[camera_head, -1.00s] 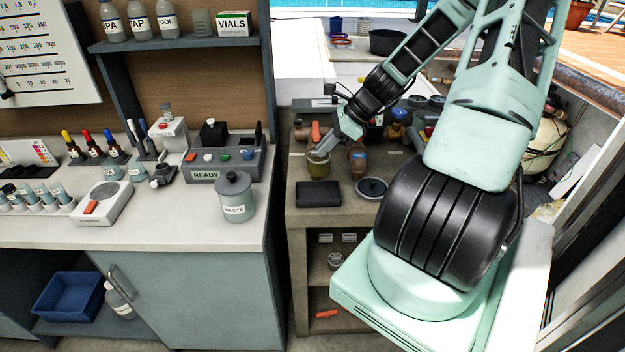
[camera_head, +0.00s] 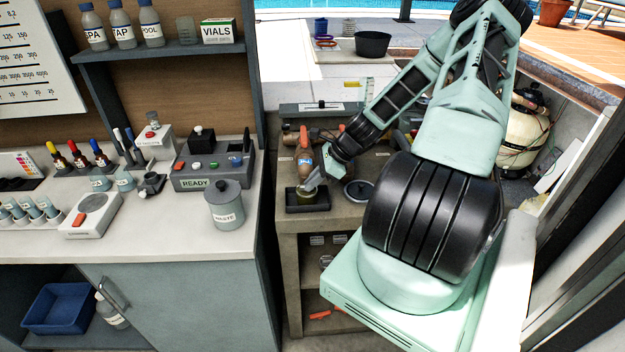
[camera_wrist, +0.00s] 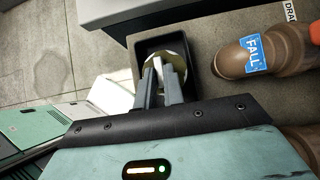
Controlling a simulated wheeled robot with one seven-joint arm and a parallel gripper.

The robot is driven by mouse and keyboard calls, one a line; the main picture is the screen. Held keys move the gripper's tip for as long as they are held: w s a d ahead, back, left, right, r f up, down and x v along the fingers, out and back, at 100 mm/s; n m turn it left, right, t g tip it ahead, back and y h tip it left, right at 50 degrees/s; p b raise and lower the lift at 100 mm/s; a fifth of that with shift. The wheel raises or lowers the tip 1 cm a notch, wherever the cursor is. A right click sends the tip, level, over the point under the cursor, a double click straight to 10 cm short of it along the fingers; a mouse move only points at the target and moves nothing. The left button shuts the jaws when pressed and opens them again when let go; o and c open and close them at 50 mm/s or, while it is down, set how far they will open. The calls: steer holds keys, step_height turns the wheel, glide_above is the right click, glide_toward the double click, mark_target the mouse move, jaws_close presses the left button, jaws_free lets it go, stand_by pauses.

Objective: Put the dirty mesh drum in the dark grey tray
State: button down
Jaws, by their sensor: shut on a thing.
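The dirty mesh drum (camera_head: 304,194) is a small olive-brown cylinder at the dark grey tray. The dark grey tray (camera_head: 309,208) lies on the concrete bench in the head view. My gripper (camera_head: 315,184) reaches down from the upper right and is shut on the drum. In the wrist view the drum (camera_wrist: 177,66) shows behind the fingers of my gripper (camera_wrist: 164,68). The tray (camera_wrist: 146,45) surrounds it there, so the drum is over or inside the tray. I cannot tell whether it touches the tray floor. The fingers hide part of the drum.
A round dark lid (camera_head: 359,190) lies to the tray's right on the bench. The white counter with the waste pot (camera_head: 225,207) is at the left, across a gap.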

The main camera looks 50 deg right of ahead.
steer(key=shift+f, duration=0.1)
steer(key=c, duration=1.5)
jaws_free()
